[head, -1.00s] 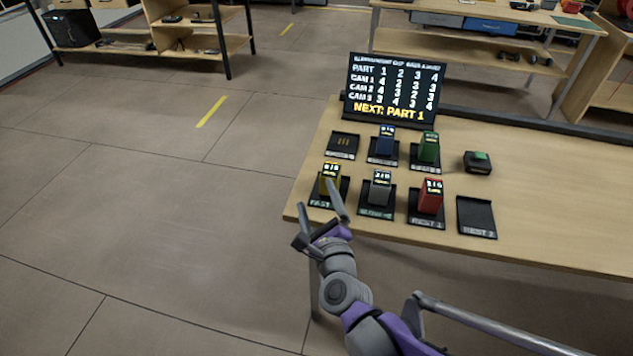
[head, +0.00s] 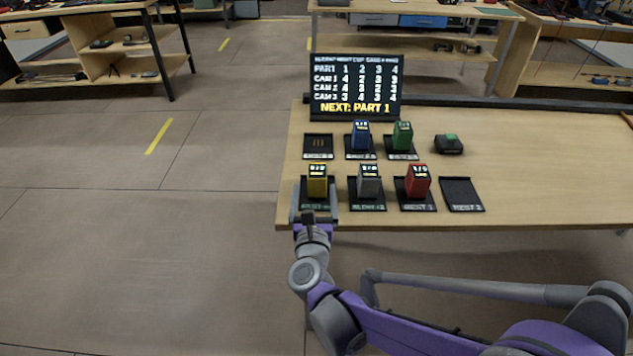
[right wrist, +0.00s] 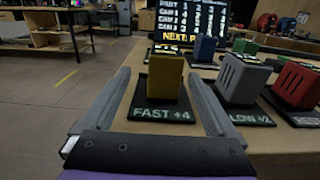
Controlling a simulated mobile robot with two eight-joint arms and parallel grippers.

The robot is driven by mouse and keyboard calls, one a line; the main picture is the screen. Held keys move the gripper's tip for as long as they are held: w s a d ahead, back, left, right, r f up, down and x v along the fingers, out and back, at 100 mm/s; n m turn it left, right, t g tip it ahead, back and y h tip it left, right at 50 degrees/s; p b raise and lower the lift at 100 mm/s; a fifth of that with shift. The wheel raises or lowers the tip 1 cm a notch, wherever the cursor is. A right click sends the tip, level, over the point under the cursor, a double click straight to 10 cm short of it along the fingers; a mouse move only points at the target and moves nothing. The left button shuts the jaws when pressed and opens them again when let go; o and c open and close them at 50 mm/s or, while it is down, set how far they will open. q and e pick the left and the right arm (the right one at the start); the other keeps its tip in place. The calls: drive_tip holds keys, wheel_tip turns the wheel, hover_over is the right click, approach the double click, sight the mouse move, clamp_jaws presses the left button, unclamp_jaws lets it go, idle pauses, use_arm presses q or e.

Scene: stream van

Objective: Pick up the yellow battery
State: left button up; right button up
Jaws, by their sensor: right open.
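The yellow battery (head: 317,183) stands upright on a black pad at the front left of the table; it also shows in the right wrist view (right wrist: 166,78), on a pad labelled "FAST +4" (right wrist: 160,114). My right gripper (head: 315,190) is open. Its two fingers (right wrist: 158,95) point forward at the left and right of the battery, and a gap shows on each side of it. Whether the fingertips reach past the battery I cannot tell. My left gripper is not in view.
A grey battery (head: 370,181) and a red battery (head: 418,182) stand to the right, with an empty pad (head: 461,194) beyond. A blue battery (head: 361,136) and a green battery (head: 403,137) stand behind. A sign (head: 356,87) rises at the back. The table's right side (head: 560,165) is clear.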

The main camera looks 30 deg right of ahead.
sight(318, 188)
drive_tip(key=x, duration=0.3)
drive_tip(key=b+x, duration=0.1)
drive_tip(key=x, duration=0.1)
drive_tip(key=shift+d+f, duration=0.3)
drive_tip(key=shift+d, duration=0.1)
drive_tip(key=shift+w+d, duration=0.1)
drive_tip(key=shift+w, duration=0.2)
drive_tip(key=shift+s, duration=0.1)
clamp_jaws()
